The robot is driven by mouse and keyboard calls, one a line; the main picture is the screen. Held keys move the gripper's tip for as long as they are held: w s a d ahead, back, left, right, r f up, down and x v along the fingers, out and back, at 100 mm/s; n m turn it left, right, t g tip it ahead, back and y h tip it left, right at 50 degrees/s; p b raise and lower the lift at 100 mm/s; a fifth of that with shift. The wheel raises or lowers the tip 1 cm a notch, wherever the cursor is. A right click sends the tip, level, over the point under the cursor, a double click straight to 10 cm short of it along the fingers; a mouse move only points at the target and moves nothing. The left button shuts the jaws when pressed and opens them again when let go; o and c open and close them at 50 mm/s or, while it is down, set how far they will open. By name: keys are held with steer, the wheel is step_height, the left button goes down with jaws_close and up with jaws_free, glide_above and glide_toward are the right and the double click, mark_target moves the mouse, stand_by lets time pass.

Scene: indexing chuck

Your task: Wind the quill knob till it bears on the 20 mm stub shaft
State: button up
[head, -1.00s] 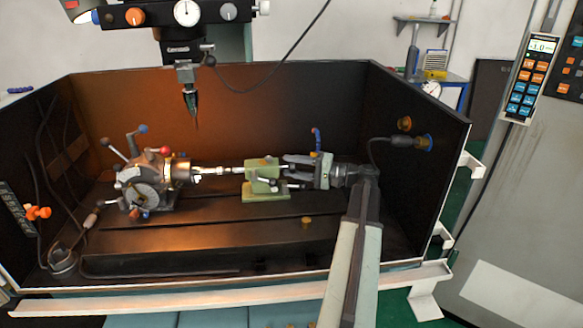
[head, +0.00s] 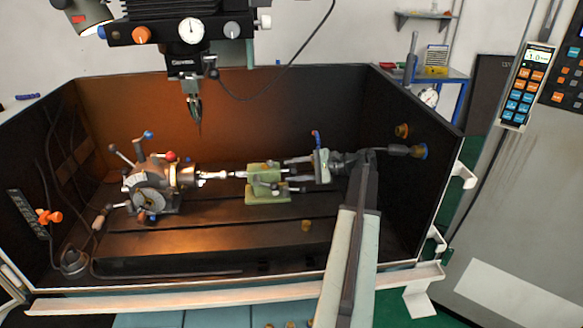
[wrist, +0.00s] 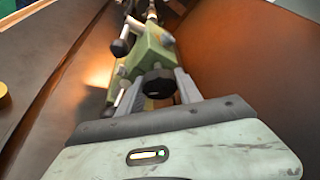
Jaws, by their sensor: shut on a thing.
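The green tailstock (head: 266,194) stands on the dark machine bed, and it also shows in the wrist view (wrist: 150,52). Its dark quill knob (wrist: 158,82) sits between the fingers of my gripper (wrist: 158,90). In the head view my gripper (head: 288,174) reaches in from the right and is shut on the knob, which the fingers largely hide there. The bright stub shaft (head: 213,175) lies level between the indexing chuck (head: 184,175) and the tailstock. Whether the quill touches the shaft's end is too small to tell.
The indexing head (head: 150,190) with ball-ended levers stands at the left. A spindle with a pointed tool (head: 194,105) hangs above. Dark walls enclose the bed. A small brass piece (head: 305,225) lies on the bed at the front, where much of the surface is clear.

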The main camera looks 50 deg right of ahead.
steer(key=shift+d+m+g+p, duration=0.1)
steer(key=shift+m+g+p, duration=0.3)
steer(key=shift+m, duration=0.4)
steer(key=o, duration=1.1)
steer(key=p+v, duration=0.2)
steer(key=v, duration=0.5)
steer(key=shift+s+d, duration=0.25)
steer(key=shift+r, duration=0.1)
